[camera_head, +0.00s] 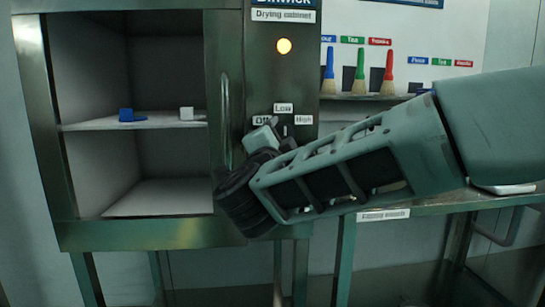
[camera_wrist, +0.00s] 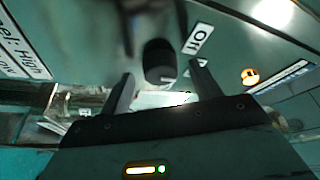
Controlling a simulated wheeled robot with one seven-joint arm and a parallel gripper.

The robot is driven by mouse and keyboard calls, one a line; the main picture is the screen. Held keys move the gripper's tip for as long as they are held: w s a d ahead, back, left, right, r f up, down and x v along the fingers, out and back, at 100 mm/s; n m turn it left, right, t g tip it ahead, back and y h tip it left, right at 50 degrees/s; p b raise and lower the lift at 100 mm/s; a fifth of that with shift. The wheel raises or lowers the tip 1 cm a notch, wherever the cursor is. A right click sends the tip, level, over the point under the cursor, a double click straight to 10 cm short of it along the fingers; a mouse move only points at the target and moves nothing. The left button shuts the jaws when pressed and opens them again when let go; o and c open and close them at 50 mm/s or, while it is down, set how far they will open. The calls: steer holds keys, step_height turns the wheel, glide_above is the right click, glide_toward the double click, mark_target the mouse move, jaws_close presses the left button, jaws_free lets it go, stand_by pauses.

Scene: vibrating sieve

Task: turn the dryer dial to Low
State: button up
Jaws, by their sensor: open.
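The drying cabinet (camera_head: 263,75) stands at the left with its compartment open to view. Its control panel has the labels Low (camera_head: 283,108), Off and High (camera_head: 303,120) around the dial. My gripper (camera_head: 268,135) is in front of the panel and hides most of the dial in the head view. In the wrist view the dark round dial (camera_wrist: 159,58) shows between the two open fingertips of my gripper (camera_wrist: 161,72). I cannot tell whether they touch it. The Off label (camera_wrist: 198,39) is beside the dial. Which way the dial points is unclear.
An amber lamp (camera_head: 284,46) glows above the dial. A vertical handle (camera_head: 225,120) is left of my gripper. Several brushes (camera_head: 359,75) hang at the right above a bench (camera_head: 430,205).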

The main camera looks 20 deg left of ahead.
steer(key=v, duration=1.6)
steer(key=shift+s, duration=0.35)
steer(key=s+d+f+n+g+y, duration=0.4)
steer(key=d+f+n+g, duration=0.8)
steer(key=f+n+g, duration=0.3)
steer(key=s+d+f+n+g+h, duration=0.1)
steer(key=s+d+f+g+h, duration=0.15)
steer(key=d, duration=0.45)
steer(key=s+d+f+n+g+h, duration=0.1)
steer(key=s+d+h, duration=0.25)
steer(key=d, duration=0.45)
steer(key=s+d+f+n+g+h, duration=0.1)
steer(key=s+d+f+h, duration=0.15)
steer(key=d, duration=0.45)
step_height(320, 180, up, 21)
steer(key=p, duration=2)
steer(key=shift+s+y, duration=0.35)
steer(key=shift+y, duration=0.1)
